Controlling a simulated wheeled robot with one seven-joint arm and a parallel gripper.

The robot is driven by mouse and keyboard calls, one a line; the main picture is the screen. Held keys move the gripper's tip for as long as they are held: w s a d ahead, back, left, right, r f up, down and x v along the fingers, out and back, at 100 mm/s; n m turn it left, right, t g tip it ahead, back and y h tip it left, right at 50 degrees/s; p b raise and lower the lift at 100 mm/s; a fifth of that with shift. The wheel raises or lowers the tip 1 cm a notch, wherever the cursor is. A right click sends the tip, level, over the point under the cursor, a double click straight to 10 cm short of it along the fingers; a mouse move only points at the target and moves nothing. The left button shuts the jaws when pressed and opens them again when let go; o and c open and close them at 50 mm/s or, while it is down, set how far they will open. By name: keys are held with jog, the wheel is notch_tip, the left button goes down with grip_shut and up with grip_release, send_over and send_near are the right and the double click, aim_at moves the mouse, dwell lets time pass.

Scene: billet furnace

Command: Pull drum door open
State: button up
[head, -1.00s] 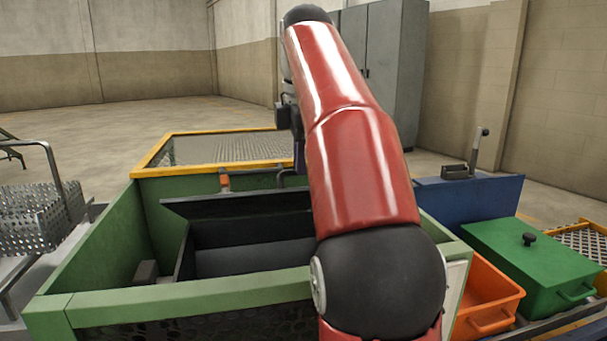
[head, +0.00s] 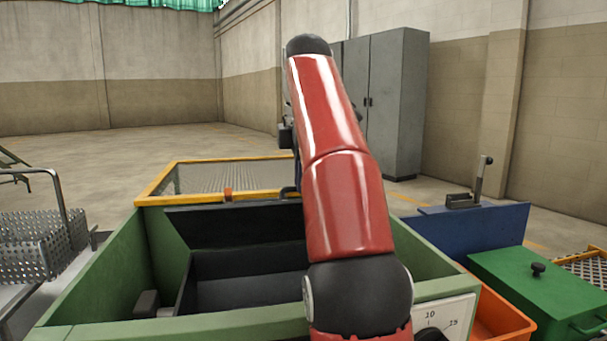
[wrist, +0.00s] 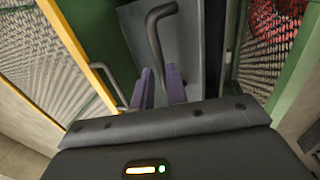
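The drum door (head: 235,228) is a dark panel at the back of the dark opening in the green housing (head: 95,285) in the head view; it stands tilted up, with the dark drum interior in front of it. In the wrist view a grey metal panel (wrist: 192,45) carries a bent dark bar handle (wrist: 157,38). My gripper (wrist: 161,78) has its two purple fingers on either side of the handle's lower end and appears closed on it. In the head view my red arm hides most of the gripper and the handle.
A yellow-framed mesh guard (head: 225,178) lies behind the opening. A perforated basket (head: 40,235) stands left. An orange bin (head: 495,320), a green lidded box (head: 535,295) and a blue panel with a lever (head: 480,228) stand right. Open floor lies behind.

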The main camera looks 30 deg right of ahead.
jog(key=shift+o, duration=1.3)
jog(key=shift+w+d+f, duration=0.15)
jog(key=shift+w+f, duration=0.45)
jog(key=shift+f, duration=0.05)
jog(key=shift+o, duration=0.7)
jog(key=shift+r, duration=0.15)
jog(key=shift+s+r, duration=0.1)
jog(key=shift+s, duration=0.05)
jog(key=shift+s+r, duration=0.1)
